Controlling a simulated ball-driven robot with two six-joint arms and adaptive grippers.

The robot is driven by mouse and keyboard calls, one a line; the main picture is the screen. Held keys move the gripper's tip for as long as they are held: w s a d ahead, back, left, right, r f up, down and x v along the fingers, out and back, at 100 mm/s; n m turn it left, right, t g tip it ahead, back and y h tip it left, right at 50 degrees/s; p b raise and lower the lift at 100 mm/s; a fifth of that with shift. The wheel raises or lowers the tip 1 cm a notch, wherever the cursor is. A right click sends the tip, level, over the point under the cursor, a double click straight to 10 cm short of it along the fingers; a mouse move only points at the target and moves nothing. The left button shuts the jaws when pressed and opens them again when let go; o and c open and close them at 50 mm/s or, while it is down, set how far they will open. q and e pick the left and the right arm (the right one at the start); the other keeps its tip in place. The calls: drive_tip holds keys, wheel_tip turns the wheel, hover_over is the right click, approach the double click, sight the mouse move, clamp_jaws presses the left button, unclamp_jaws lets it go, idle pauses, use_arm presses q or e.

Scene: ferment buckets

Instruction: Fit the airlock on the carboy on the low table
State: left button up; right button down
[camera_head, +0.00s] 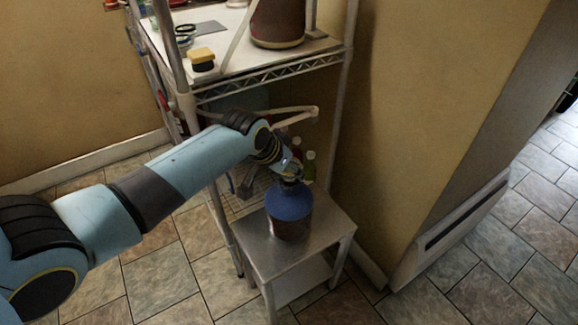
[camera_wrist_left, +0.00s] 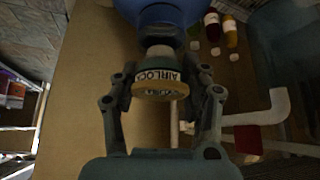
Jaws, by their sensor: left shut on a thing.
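The carboy (camera_head: 289,212), with a blue upper part and a darker reddish lower part, stands upright on the low table (camera_head: 262,251), which has a bare metal top. My left gripper (camera_head: 291,172) is right above the carboy's neck. In the left wrist view my left gripper (camera_wrist_left: 160,86) is shut on the airlock (camera_wrist_left: 157,76), a short round piece with a label reading AIRLOCK and a tan end. Beyond it is a pale neck piece (camera_wrist_left: 160,51) and the blue carboy (camera_wrist_left: 161,13). The airlock lines up with the neck; I cannot tell how far it is seated. My right gripper is out of view.
A wire rack (camera_head: 275,72) stands just behind the low table, with a brown container (camera_head: 277,22) and a yellow-and-black item (camera_head: 201,60) on its upper shelf. Small bottles (camera_head: 309,165) are close behind the carboy. A wall (camera_head: 430,120) rises to the right. Tiled floor lies in front.

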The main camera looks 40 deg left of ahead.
use_arm(q)
drive_tip(key=shift+f, duration=0.55)
idle(0.4)
drive_tip(key=shift+s+d+f, duration=0.15)
drive_tip(key=shift+d+f, duration=0.05)
drive_tip(key=shift+f, duration=0.4)
idle(1.5)
drive_tip(key=o, duration=1.8)
drive_tip(key=shift+a+r, duration=0.1)
drive_tip(key=shift+r, duration=0.05)
drive_tip(key=shift+r+p, duration=0.15)
drive_tip(key=shift+p, duration=0.2)
drive_tip(key=shift+r+p, duration=3.35)
drive_tip(key=shift+p, duration=0.25)
